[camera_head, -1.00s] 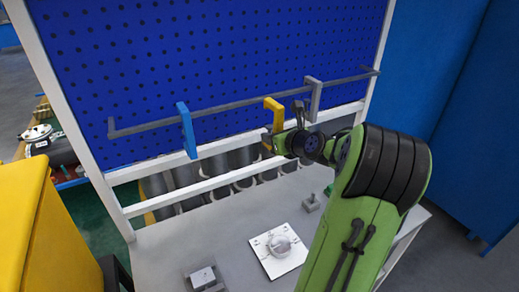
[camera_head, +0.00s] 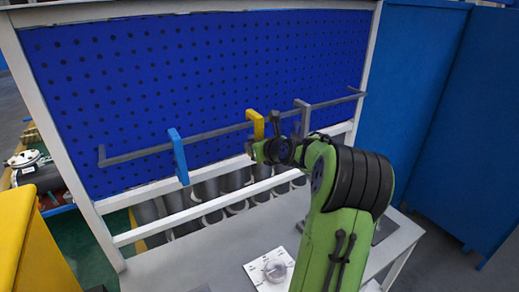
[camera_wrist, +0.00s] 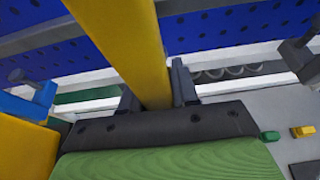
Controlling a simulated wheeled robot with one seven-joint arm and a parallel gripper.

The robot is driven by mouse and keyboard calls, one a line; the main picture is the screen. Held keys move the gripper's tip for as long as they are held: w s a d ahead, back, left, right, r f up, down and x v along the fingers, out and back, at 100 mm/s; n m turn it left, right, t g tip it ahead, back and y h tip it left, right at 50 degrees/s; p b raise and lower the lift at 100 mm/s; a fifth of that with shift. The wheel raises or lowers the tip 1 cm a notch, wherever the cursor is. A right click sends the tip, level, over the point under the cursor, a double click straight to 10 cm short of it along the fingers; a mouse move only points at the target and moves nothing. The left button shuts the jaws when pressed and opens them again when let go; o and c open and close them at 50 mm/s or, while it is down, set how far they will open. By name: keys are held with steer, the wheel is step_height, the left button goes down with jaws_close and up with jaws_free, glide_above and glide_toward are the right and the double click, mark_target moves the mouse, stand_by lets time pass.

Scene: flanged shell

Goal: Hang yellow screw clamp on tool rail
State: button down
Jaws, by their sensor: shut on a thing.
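The yellow screw clamp (camera_head: 257,124) is upright at the tool rail (camera_head: 215,132), between a blue clamp and a grey clamp. Its top stands about level with theirs. My gripper (camera_head: 262,151) is just below it, partly hidden by my arm. In the wrist view, my gripper (camera_wrist: 157,92) is shut on the yellow clamp's bar (camera_wrist: 140,45), with one dark finger on each side. The rail also shows behind the bar in the wrist view (camera_wrist: 195,6). I cannot tell whether the clamp touches or hooks over the rail.
The blue clamp (camera_head: 178,157) hangs on the rail to the left, the grey clamp (camera_head: 302,118) close on the right. A blue pegboard (camera_head: 200,70) stands behind. Below is a grey table (camera_head: 200,262) with a white plate (camera_head: 262,266) carrying a round part.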

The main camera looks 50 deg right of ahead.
steer(key=w, duration=0.3)
steer(key=shift+d+r+p, duration=0.1)
steer(key=shift+d+p, duration=0.2)
steer(key=shift+d, duration=0.1)
steer(key=shift+f+b, duration=0.35)
steer(key=shift+f, duration=0.4)
steer(key=c, duration=0.8)
jaws_free()
steer(key=shift+s, duration=0.35)
steer(key=b+v, duration=0.1)
steer(key=v, duration=1.4)
steer(key=shift+r, duration=0.1)
